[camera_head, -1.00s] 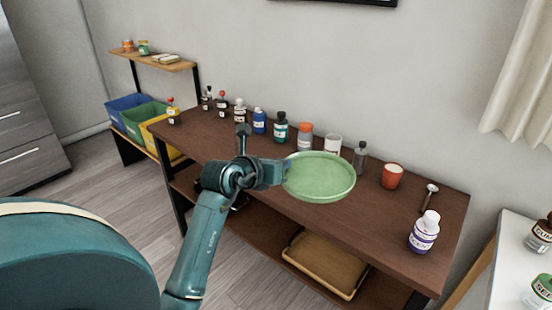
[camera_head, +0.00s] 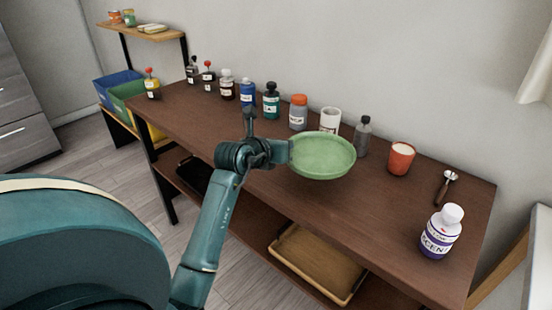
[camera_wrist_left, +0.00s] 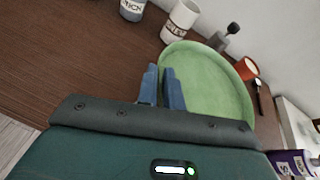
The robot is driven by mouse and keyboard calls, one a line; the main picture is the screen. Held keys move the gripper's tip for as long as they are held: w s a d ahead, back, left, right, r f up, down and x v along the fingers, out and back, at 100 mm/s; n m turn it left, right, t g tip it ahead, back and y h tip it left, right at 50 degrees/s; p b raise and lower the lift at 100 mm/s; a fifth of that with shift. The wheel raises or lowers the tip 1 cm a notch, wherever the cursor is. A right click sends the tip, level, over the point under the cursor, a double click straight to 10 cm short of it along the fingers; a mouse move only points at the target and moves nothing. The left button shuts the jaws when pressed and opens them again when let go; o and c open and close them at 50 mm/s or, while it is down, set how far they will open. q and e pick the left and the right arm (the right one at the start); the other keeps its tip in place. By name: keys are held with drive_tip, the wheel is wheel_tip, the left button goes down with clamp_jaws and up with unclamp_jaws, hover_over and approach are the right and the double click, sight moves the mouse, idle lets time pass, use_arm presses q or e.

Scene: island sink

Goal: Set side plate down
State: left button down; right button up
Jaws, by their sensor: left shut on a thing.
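A round green side plate (camera_head: 322,155) is held at its left edge by my left gripper (camera_head: 287,152), above the brown wooden table (camera_head: 230,140). In the left wrist view the plate (camera_wrist_left: 210,88) lies just beyond the gripper's two blue fingers (camera_wrist_left: 162,86), which are shut on its rim. The plate looks roughly level, and I cannot tell exactly how high it is above the tabletop. My right gripper is not in view.
Along the back stand several bottles, a white mug (camera_head: 330,119) and a grey bottle (camera_head: 362,136). A red candle (camera_head: 400,158), a spoon (camera_head: 445,186) and a white-capped bottle (camera_head: 441,232) are to the right. The front middle is bare.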

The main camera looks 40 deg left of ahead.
sight(283, 175)
use_arm(q)
wheel_tip(283, 175, down, 6)
drive_tip(key=shift+r+b, duration=0.1)
drive_tip(key=shift+b, duration=0.4)
drive_tip(key=shift+f, duration=0.45)
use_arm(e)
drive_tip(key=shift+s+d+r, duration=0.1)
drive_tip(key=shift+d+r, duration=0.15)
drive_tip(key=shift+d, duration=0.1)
use_arm(q)
drive_tip(key=c, duration=2)
unclamp_jaws()
drive_tip(key=shift+f, duration=0.15)
drive_tip(key=o, duration=0.4)
drive_tip(key=shift+o, duration=0.3)
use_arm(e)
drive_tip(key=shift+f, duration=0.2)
